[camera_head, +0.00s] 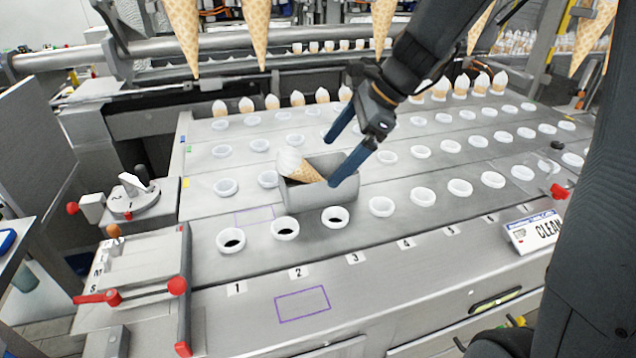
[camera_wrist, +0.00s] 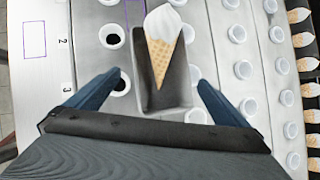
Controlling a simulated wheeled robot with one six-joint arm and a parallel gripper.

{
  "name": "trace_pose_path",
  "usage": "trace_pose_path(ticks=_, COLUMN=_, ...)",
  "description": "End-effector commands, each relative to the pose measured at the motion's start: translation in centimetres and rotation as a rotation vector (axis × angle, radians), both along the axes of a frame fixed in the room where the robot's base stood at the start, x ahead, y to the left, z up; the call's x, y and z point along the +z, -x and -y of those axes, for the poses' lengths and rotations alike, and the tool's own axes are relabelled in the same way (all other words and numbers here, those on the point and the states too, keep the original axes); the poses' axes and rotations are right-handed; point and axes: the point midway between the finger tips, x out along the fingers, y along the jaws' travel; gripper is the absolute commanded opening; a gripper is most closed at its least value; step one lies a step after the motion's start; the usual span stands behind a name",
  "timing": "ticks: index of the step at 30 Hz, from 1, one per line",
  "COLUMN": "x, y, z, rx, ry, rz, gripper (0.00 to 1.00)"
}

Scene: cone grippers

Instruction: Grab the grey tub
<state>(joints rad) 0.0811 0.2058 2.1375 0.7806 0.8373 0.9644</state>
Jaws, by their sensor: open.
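The grey tub (camera_head: 312,197) sits on the metal machine top among the white ring holders. An ice cream cone with a white top (camera_head: 297,166) lies tilted in it. My gripper (camera_head: 336,160) is open, its two blue fingers spread above and around the tub. In the wrist view the tub (camera_wrist: 179,97) with the cone (camera_wrist: 162,42) lies ahead, between the fingers of my gripper (camera_wrist: 158,88). I cannot tell whether either finger touches the tub.
Rows of white ring holders (camera_head: 381,206) surround the tub. A row of filled cones (camera_head: 322,95) stands at the back. Empty cones (camera_head: 255,35) hang overhead. A "CLEAN" sign (camera_head: 535,232) lies at the right. A purple rectangle (camera_head: 302,304) marks bare metal in front.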

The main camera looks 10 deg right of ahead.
Motion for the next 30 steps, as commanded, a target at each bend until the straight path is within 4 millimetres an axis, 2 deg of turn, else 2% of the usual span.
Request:
trace_pose_path(ticks=6, x=-2.1, y=-0.6, z=-1.8, rx=0.0, ry=0.0, rz=-0.004, gripper=1.0)
trace_pose_path(ticks=12, x=-3.9, y=-1.0, z=-2.7, rx=-0.003, ry=0.0, rz=-0.003, gripper=1.0)
trace_pose_path(ticks=20, x=-4.1, y=-1.0, z=-2.8, rx=-0.004, ry=0.0, rz=-0.001, gripper=1.0)
trace_pose_path(ticks=28, x=-4.1, y=-1.0, z=-2.7, rx=-0.005, ry=0.0, rz=-0.002, gripper=0.54)
trace_pose_path(ticks=30, x=-4.1, y=-1.0, z=-2.7, rx=-0.005, ry=0.0, rz=-0.002, gripper=0.53)
